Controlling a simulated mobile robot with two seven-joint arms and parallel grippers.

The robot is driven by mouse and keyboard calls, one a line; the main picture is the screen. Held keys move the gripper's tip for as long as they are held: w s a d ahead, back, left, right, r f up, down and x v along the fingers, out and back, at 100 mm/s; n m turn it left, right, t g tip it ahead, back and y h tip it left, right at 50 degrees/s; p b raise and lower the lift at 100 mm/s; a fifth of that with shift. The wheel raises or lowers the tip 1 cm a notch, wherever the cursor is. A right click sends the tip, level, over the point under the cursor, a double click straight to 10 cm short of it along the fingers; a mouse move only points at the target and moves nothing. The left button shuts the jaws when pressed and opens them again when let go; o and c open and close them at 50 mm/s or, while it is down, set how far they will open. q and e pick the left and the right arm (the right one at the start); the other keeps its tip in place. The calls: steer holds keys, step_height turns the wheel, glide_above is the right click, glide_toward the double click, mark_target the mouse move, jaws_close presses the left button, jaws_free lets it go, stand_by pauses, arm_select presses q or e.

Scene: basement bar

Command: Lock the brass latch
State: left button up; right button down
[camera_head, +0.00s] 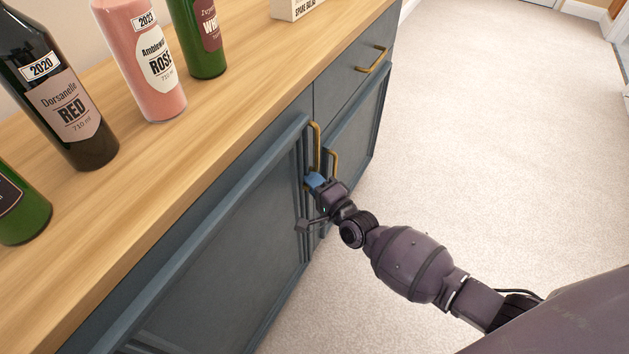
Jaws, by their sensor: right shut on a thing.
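The blue-grey cabinet (225,250) has two doors that meet at a seam, each with an upright brass handle; the left handle (316,145) is longer in view than the right handle (333,162). My right gripper (316,181) is at the seam, just below the handles, its blue-tipped fingers against the door front. It is shut on the small brass latch there, which the fingers and wrist mostly hide. I cannot tell the latch's position. Both doors look closed. My left gripper is out of view.
On the wooden top (235,110) stand a red wine bottle (70,105), a rosé bottle (150,65), green bottles (205,45) and a white box (297,8). A drawer with a brass pull (374,60) is above the right door. The carpet (480,130) is clear.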

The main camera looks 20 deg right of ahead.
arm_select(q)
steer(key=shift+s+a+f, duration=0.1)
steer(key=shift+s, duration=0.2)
arm_select(e)
steer(key=shift+m, duration=0.4)
steer(key=c, duration=1.3)
jaws_free()
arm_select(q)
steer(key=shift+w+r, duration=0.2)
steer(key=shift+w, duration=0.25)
arm_select(e)
steer(key=shift+o, duration=0.7)
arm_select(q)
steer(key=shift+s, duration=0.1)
